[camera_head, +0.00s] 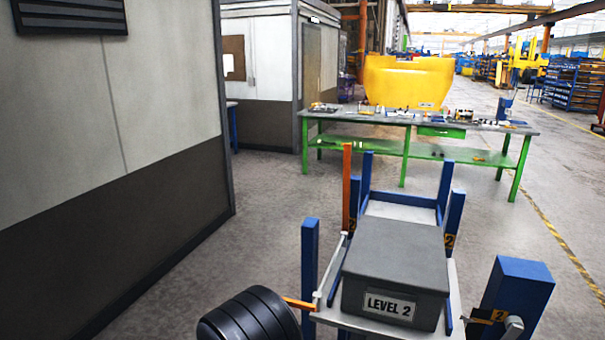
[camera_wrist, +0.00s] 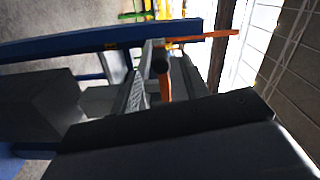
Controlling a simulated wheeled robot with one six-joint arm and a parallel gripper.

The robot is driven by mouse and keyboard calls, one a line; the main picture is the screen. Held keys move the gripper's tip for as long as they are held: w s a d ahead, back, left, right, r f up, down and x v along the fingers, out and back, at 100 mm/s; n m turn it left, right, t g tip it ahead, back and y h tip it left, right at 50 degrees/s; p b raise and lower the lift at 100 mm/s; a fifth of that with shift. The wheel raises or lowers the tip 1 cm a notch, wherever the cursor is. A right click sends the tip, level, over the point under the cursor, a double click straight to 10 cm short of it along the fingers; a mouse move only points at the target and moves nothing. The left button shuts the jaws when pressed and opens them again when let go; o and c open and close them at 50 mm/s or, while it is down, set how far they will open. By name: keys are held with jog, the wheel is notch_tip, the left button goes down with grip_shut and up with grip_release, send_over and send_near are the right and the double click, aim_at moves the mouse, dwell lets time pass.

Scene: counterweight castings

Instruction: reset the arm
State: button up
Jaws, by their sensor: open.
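My arm's black rounded link shows at the bottom of the head view, and it hides my gripper there. In the wrist view a dark grey part of my gripper (camera_wrist: 175,130) fills the lower middle; its fingertips are not clear. It is open, with nothing seen held in it. An orange lever (camera_head: 298,303) sticks out from the left side of a rack towards my arm. In the wrist view an orange handle (camera_wrist: 166,88) lies just beyond my gripper, below a dark round end; I cannot tell if they touch.
A grey block marked LEVEL 2 (camera_head: 394,262) sits on the rack (camera_head: 455,290) between blue posts (camera_head: 310,262). A larger blue post (camera_head: 517,290) stands at right. A green-legged workbench (camera_head: 375,120) and yellow bin (camera_head: 408,80) stand behind. Floor is clear between the left wall (camera_head: 110,140) and rack.

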jog(key=b+v, duration=0.1)
jog(key=v, duration=0.5)
jog(key=p+x, duration=0.3)
jog(key=x, duration=0.7)
jog(key=shift+w+d+r, duration=0.1)
jog(key=shift+w+d, duration=0.1)
jog(key=shift+w, duration=0.05)
jog(key=shift+a+r+m, duration=0.1)
jog(key=shift+r+m, duration=0.05)
jog(key=shift+m, duration=0.15)
jog(key=shift+r+m+b, duration=0.3)
jog(key=shift+r+m, duration=0.1)
jog(key=shift+m, duration=0.1)
